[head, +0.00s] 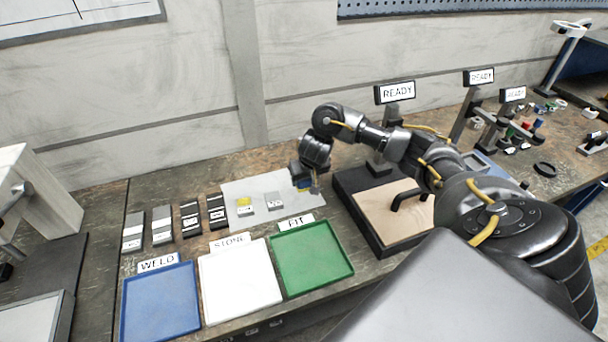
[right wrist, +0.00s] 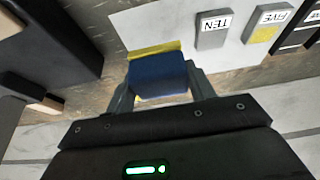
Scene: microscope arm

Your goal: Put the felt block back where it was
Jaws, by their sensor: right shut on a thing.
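The felt block (right wrist: 158,76) is blue with a yellow strip along one side. It sits between the fingers of my right gripper (right wrist: 162,88) in the right wrist view, and the gripper is shut on it. In the head view my right gripper (head: 308,187) hangs over the right part of the pale sheet (head: 262,190), left of the dark-framed tan board (head: 395,215). The block is small there and partly hidden by the gripper. I cannot tell whether it touches the surface below. My left gripper is out of view.
Small blocks marked FIVE (head: 244,209) and TEN (head: 273,202) lie on the sheet. Several grey and black blocks stand left of it. Blue (head: 160,305), white (head: 240,282) and green (head: 312,258) trays line the front. A READY sign (head: 395,92) stands behind the tan board.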

